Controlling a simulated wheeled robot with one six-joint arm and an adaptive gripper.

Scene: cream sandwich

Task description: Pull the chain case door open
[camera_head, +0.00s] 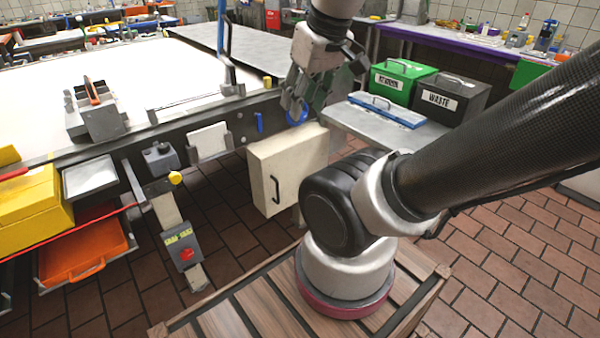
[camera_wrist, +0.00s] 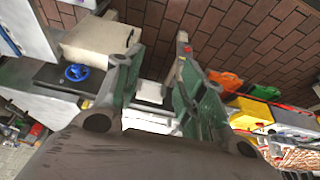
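The chain case (camera_head: 272,165) is a cream box below the edge of the long table, with a black bar handle (camera_head: 275,189) on its front face. Its front door looks shut against the box. My gripper (camera_head: 294,112) is above the case, pointing down, apart from the handle. In the wrist view my gripper (camera_wrist: 158,58) has its fingers spread with nothing between them.
A blue knob (camera_head: 297,115) sits behind my gripper, by the case top. A grey table with a blue case (camera_head: 388,108), green box (camera_head: 402,80) and black waste box (camera_head: 452,98) stands right. An orange drawer (camera_head: 85,250) juts out left. Brick floor before the case is clear.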

